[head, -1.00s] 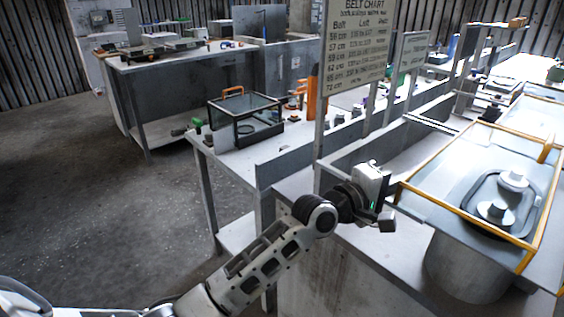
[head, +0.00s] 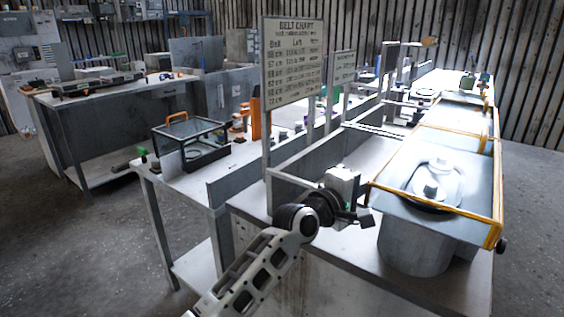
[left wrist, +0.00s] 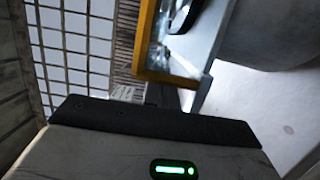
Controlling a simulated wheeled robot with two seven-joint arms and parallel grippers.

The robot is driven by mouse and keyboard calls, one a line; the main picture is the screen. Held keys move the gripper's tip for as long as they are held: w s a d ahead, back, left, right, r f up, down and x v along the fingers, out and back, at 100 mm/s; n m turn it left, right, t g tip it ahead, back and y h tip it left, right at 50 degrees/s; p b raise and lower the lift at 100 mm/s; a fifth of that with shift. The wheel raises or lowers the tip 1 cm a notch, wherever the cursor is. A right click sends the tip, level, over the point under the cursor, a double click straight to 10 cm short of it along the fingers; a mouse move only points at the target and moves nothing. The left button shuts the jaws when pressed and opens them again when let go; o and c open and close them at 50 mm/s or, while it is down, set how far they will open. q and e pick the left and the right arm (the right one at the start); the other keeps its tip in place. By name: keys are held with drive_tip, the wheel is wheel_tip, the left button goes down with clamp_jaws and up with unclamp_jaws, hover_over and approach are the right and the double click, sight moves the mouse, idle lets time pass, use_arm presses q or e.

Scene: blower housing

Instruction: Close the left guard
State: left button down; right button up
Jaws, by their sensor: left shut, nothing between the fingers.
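A yellow-edged guard (head: 432,207) sits over a round grey housing (head: 415,245) on the near end of the right-hand bench. A second yellow-edged guard (head: 462,140) lies behind it; I cannot tell for sure which one is the left guard. Pale round parts (head: 432,187) show inside the near frame. My left gripper (head: 364,218) is shut and empty, just left of the near frame's left corner. In the left wrist view a yellow frame corner (left wrist: 165,72) shows beyond the gripper; contact cannot be told. My right gripper is out of view.
A belt chart board (head: 292,62) stands on posts behind my left gripper. A clear case with an orange handle (head: 190,140) stands on the bench to the left. A low grey wall (head: 240,180) edges that bench. Open floor (head: 90,250) lies at the left.

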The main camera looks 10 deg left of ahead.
use_arm(q)
drive_tip(key=s+a+b, duration=0.2)
drive_tip(key=s+a, duration=0.4)
drive_tip(key=a, duration=0.4)
drive_tip(key=s+a+f+m+y, duration=0.2)
drive_tip(key=s+f, duration=0.2)
drive_tip(key=f, duration=0.3)
drive_tip(key=s+a+f+m+g+y, duration=0.1)
drive_tip(key=s+a+f+m+y, duration=0.1)
drive_tip(key=s+f, duration=0.35)
drive_tip(key=s+a+f+m+y, duration=0.1)
drive_tip(key=s+a+f, duration=0.1)
drive_tip(key=f, duration=0.7)
drive_tip(key=s+a+f+m+y, duration=0.1)
drive_tip(key=s+a+f+m, duration=0.1)
drive_tip(key=s, duration=0.3)
drive_tip(key=s+a+f+m+g+y, duration=0.1)
drive_tip(key=s+a+f+m, duration=0.1)
drive_tip(key=s+f+m, duration=0.1)
drive_tip(key=s+a+f+m+g+y, duration=0.1)
drive_tip(key=s+f+m, duration=0.1)
drive_tip(key=s+f, duration=0.2)
drive_tip(key=s, duration=0.3)
drive_tip(key=shift+a+y, duration=0.3)
drive_tip(key=shift+a, duration=0.1)
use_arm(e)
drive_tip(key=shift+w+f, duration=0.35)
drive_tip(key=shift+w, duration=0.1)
